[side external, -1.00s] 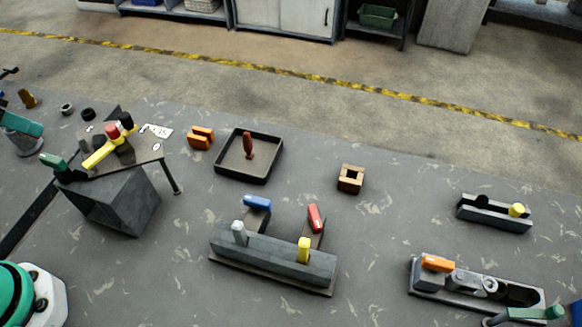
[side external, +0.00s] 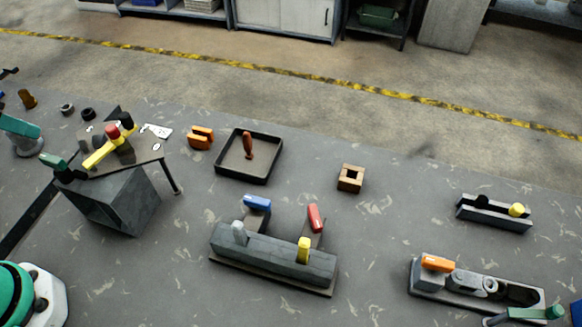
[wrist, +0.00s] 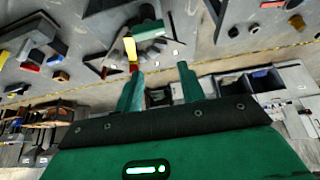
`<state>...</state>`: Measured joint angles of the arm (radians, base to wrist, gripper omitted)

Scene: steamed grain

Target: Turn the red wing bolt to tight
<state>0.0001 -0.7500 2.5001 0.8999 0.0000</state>
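A red wing-shaped handle (side external: 315,217), apparently the wing bolt, stands tilted at the back right of a long grey block fixture (side external: 272,255). A blue handle (side external: 257,202) is at its back left, with a grey peg (side external: 239,232) and a yellow peg (side external: 304,249) on the block. In the wrist view a small red piece (wrist: 29,67) lies at far left, well away from my gripper. My gripper (wrist: 160,78) has its two green fingers apart with nothing between them. I cannot pick out its fingertips in the side view.
A stand with a yellow lever (side external: 99,155) and red knob (side external: 112,131) is at left; the lever shows just beyond my fingers in the wrist view (wrist: 131,49). A dark tray (side external: 229,169), a wooden block (side external: 351,178) and a fixture with an orange handle (side external: 437,263) stand around.

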